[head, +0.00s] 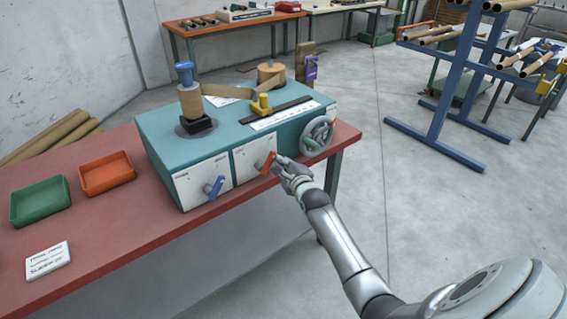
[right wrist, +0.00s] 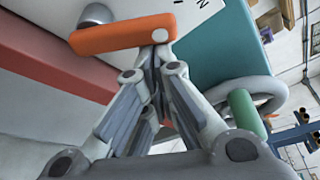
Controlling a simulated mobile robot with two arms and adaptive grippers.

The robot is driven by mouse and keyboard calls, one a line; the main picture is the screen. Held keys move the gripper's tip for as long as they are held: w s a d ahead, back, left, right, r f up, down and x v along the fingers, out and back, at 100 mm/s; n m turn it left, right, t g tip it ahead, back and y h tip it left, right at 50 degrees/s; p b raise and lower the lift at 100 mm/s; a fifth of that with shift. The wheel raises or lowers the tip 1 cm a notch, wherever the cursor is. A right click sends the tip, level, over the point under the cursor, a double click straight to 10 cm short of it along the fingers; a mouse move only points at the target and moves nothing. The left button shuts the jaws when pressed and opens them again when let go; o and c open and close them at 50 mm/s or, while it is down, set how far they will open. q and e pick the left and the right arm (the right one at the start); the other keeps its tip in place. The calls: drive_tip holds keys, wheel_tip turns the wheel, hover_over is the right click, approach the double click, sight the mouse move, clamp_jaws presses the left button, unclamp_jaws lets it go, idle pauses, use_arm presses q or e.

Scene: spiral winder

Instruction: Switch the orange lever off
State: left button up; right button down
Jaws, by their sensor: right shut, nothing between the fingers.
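The orange lever (head: 268,163) is on the right white panel on the front of the teal winder machine (head: 222,142). It stands tilted, its upper end leaning right in the head view. My right gripper (head: 283,163) is shut, with its fingertips at the lever's right side. In the right wrist view the orange lever (right wrist: 122,34) lies across the top, just beyond the shut fingertips (right wrist: 154,52), which appear to touch or nearly touch its end. Nothing is between the fingers. My left gripper is not in view.
A blue lever (head: 214,188) is on the left panel. A grey handwheel (head: 317,135) with a green handle is close to the right of my gripper. Green (head: 40,201) and orange (head: 106,174) trays and a label card (head: 48,260) lie on the red table.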

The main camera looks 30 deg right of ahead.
sight(271, 153)
drive_tip(key=shift+r+n, duration=0.2)
drive_tip(key=shift+n, duration=0.1)
drive_tip(key=a+n+t, duration=0.1)
drive_tip(key=n, duration=0.1)
drive_tip(key=a+r+n+t, duration=0.1)
drive_tip(key=n, duration=0.2)
drive_tip(key=a+r+n+h+b, duration=0.1)
drive_tip(key=n, duration=0.1)
drive_tip(key=shift+s+a+r+n+t, duration=0.15)
drive_tip(key=shift+a+r+n+t, duration=0.15)
drive_tip(key=shift+n+t, duration=0.1)
drive_tip(key=shift+s+a+r+n+t+y+b, duration=0.1)
drive_tip(key=shift+a+n+t+b, duration=0.2)
drive_tip(key=shift+n, duration=0.5)
drive_tip(key=shift+w+a+n+t+y+b, duration=0.15)
drive_tip(key=shift+a+n+b, duration=0.25)
drive_tip(key=shift+n, duration=0.4)
drive_tip(key=shift+s+a+r+n+t+y+b, duration=0.15)
drive_tip(key=shift+a+n+t+b, duration=0.15)
drive_tip(key=shift+n, duration=0.5)
drive_tip(key=shift+a, duration=0.15)
